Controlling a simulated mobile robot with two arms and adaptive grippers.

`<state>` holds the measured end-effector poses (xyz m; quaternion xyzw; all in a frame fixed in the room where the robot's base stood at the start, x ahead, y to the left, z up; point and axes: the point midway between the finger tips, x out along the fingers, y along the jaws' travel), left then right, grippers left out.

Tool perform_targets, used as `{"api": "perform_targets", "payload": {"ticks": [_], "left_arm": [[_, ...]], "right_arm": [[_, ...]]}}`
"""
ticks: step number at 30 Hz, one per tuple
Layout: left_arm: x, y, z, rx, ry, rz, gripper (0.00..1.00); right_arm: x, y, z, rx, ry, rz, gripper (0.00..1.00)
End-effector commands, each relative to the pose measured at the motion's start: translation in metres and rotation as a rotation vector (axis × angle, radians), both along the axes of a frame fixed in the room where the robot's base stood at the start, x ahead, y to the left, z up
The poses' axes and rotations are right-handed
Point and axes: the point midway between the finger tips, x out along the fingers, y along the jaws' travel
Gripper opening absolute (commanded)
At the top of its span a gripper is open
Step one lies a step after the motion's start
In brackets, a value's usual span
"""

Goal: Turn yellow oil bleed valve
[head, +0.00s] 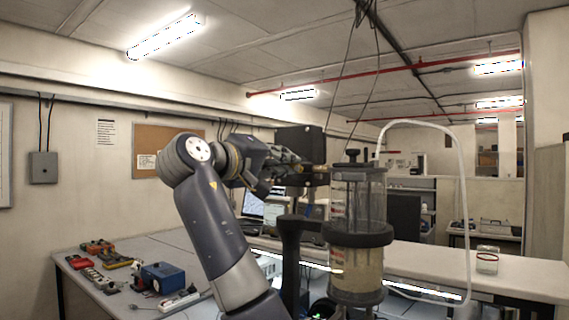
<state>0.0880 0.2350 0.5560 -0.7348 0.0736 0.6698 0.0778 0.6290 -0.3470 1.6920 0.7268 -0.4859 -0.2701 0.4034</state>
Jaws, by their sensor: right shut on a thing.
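The sealed cylinder (357,205) stands upright right of the middle, a clear vessel with a dark lid and yellowish contents low inside. A dark ring bracket holds it around the middle. My right gripper (316,175) reaches in from the left to the upper left side of the cylinder, by the lid. It is shut on a small yellowish part there, which looks like the yellow oil bleed valve (319,168). The fingers hide most of the valve, so its angle cannot be told. My left gripper is not in view.
A white hose (462,190) arches from the lid down the right side. A glass jar (487,261) stands on the bench (530,276) at right. Tools and a blue box (163,277) lie on the left table. Thin dark cables hang above the cylinder.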

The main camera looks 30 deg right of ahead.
Motion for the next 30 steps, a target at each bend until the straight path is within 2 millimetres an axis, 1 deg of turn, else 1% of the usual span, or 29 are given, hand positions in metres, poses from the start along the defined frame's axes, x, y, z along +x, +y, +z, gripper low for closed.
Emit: {"api": "perform_targets", "payload": {"ticks": [1, 6, 15, 22, 30], "left_arm": [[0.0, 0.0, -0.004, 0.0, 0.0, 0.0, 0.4], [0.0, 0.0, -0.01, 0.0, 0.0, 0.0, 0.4], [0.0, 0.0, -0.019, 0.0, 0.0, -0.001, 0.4], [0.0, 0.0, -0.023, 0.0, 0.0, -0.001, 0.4], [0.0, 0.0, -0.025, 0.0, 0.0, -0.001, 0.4]], "right_arm": [[0.001, 0.001, -0.002, -0.019, 0.041, 0.002, 0.0], [0.003, 0.002, -0.007, -0.079, 0.185, 0.002, 0.0], [0.005, 0.002, -0.013, -0.165, 0.391, 0.003, 0.0], [0.005, 0.002, -0.016, -0.203, 0.485, 0.002, 0.0], [0.005, 0.002, -0.016, -0.22, 0.527, 0.002, 0.0]]}}
